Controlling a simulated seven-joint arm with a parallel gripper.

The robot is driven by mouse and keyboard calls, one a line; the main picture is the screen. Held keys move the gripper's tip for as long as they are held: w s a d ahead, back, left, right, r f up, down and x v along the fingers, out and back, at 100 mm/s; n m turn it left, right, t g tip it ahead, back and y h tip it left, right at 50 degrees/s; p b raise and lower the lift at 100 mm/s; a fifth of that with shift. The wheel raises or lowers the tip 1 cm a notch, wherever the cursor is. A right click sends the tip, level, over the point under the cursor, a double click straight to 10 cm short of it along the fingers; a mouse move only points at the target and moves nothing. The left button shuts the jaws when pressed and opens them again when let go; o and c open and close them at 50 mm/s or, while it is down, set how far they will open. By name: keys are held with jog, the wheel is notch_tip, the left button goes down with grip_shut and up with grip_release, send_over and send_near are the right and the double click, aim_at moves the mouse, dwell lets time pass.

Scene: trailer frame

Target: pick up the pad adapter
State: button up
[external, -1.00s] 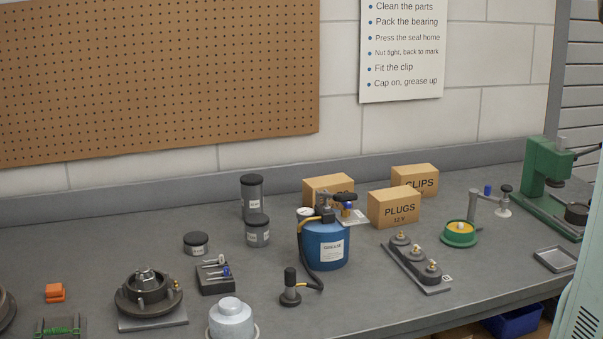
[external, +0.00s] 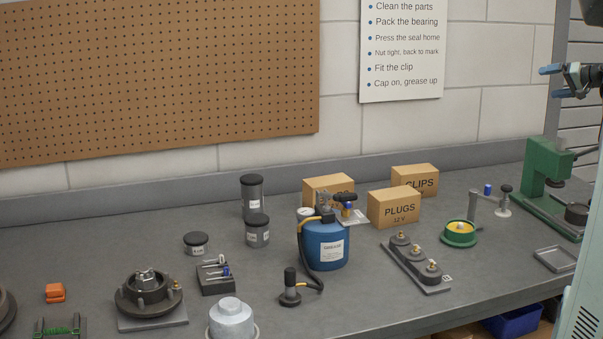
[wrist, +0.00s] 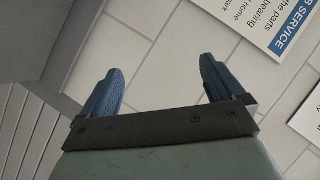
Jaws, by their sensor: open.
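A dark rack (external: 437,288) on the right half of the bench holds three round dark fittings with brass tips: one at the back (external: 401,238), one in the middle (external: 416,251) and one at the front (external: 432,270). One of these may be the pad adapter; I cannot tell which. My gripper (external: 556,82) is at the upper right, high above the bench and far from the rack. In the wrist view its two blue fingers (wrist: 160,66) are spread apart with nothing between them. The wrist view shows only wall and posters, no fittings.
A blue grease pump (external: 325,247) with a hose stands left of the rack. Cardboard boxes (external: 395,208) stand behind it. A green dish (external: 459,239), a metal stand (external: 474,205), an empty tray (external: 555,259) and a green press (external: 540,170) are to the right.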

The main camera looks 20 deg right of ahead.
jog(key=w+a+f+n+g, duration=0.25)
jog(key=w+a, duration=0.35)
jog(key=a, duration=0.5)
jog(key=w+a+f+n+g, duration=0.25)
jog(key=w+a, duration=0.35)
jog(key=a, duration=0.6)
jog(key=n+g+h, duration=0.2)
jog(key=n+g, duration=0.3)
jog(key=n, duration=0.5)
send_near(257, 179)
jog(key=shift+h, duration=0.3)
jog(key=x, duration=0.9)
jog(key=shift+s+a+f, duration=0.1)
jog(key=shift+a, duration=0.25)
jog(key=shift+w+x, duration=0.1)
jog(key=shift+x, duration=1.2)
jog(key=shift+w+x, duration=0.15)
jog(key=shift+x, duration=1.15)
jog(key=shift+d, duration=0.1)
grip_shut()
